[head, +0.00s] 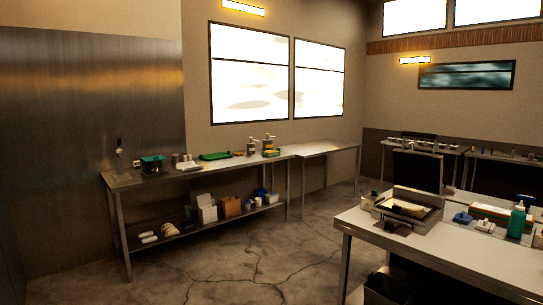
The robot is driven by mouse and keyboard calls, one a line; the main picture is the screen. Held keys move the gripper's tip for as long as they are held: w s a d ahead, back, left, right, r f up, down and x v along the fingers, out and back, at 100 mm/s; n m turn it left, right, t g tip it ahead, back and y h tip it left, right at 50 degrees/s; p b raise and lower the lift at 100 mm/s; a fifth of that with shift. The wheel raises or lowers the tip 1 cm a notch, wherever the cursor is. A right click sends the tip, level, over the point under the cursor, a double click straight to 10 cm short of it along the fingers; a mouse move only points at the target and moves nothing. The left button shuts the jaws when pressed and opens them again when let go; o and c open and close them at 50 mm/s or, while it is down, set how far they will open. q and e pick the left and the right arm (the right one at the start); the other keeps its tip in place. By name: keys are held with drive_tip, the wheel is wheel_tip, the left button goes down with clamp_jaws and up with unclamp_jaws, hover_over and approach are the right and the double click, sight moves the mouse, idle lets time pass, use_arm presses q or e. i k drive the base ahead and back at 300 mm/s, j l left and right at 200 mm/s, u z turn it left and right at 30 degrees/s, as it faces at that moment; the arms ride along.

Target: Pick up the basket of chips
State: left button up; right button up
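I cannot pick out a basket of chips for certain at this distance. A small green and yellow item (271,153) sits near the right part of the long steel counter by the wall, and it is too small to tell whether it is a basket of chips. A flat green tray (215,156) lies left of it on the same counter. A dark container with a green top (152,164) stands further left. Neither of my grippers is in view.
The long steel counter (185,172) has a lower shelf with boxes. A nearer steel table (440,253) at right holds a griddle-like appliance (408,208) and a green bottle (516,220). Open concrete floor (240,262) lies between them.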

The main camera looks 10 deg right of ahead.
sight(269, 154)
drive_tip(key=i+l+z, duration=0.15)
drive_tip(key=i, duration=0.25)
drive_tip(key=i+l+z, duration=0.2)
drive_tip(key=i, duration=0.2)
drive_tip(key=i+u, duration=0.1)
drive_tip(key=i, duration=0.45)
drive_tip(key=i+l+u, duration=0.1)
drive_tip(key=i, duration=0.45)
drive_tip(key=i+l+u, duration=0.1)
drive_tip(key=i, duration=0.45)
drive_tip(key=i+l+u, duration=0.1)
drive_tip(key=i, duration=0.45)
drive_tip(key=i+j+u, duration=0.1)
drive_tip(key=i, duration=0.8)
drive_tip(key=i+j+u, duration=0.1)
drive_tip(key=i, duration=0.8)
